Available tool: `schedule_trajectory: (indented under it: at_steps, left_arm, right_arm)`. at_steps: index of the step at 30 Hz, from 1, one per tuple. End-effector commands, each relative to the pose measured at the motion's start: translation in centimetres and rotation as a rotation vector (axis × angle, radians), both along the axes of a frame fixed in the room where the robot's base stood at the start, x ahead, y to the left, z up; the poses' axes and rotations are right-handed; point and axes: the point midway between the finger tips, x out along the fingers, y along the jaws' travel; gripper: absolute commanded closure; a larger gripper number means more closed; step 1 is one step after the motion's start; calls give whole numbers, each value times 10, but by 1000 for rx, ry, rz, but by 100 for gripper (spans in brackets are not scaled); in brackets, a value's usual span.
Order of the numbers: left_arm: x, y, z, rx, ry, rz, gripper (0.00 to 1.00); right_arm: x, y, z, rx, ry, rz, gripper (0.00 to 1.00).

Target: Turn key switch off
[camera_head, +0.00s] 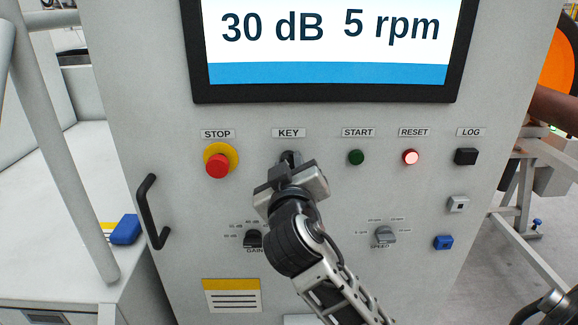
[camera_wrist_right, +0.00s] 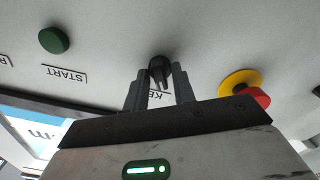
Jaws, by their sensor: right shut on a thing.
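The key switch (camera_head: 289,156) is a small dark knob under the KEY label (camera_head: 289,132) on the grey panel. It also shows in the right wrist view (camera_wrist_right: 159,69), upside down, between the two fingers. My right gripper (camera_head: 288,164) is at the switch and shut on it, with one finger on each side in the right wrist view (camera_wrist_right: 160,80). In the head view the gripper covers most of the switch, so its turned position is hard to tell. My left gripper is not in view.
A red stop button (camera_head: 217,165) is left of the key. A green start button (camera_head: 356,157), a lit reset button (camera_head: 410,157) and a black log button (camera_head: 466,156) are right. Gain (camera_head: 253,239) and speed (camera_head: 385,235) knobs sit below. A handle (camera_head: 150,212) projects left.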

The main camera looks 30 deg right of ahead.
Motion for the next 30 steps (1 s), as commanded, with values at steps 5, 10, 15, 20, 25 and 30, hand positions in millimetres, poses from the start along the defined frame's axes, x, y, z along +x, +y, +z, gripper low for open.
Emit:
schedule_trajectory:
  at_steps: [5, 10, 15, 20, 25, 30]
  left_arm:
    - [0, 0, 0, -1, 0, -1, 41]
    - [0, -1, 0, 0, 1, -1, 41]
    - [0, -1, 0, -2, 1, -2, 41]
    - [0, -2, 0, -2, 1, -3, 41]
    - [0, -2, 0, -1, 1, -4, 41]
    - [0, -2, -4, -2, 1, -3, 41]
  right_arm:
    - [0, -1, -2, -16, 15, -2, 97]
    - [0, -1, -2, -20, 17, -2, 97]
    - [0, 0, -2, -20, 17, -2, 97]
    - [0, 0, -2, -19, 16, -2, 65]
    - [0, 0, -1, -19, 14, -1, 65]
    - [-9, 7, -2, -16, 13, 3, 65]
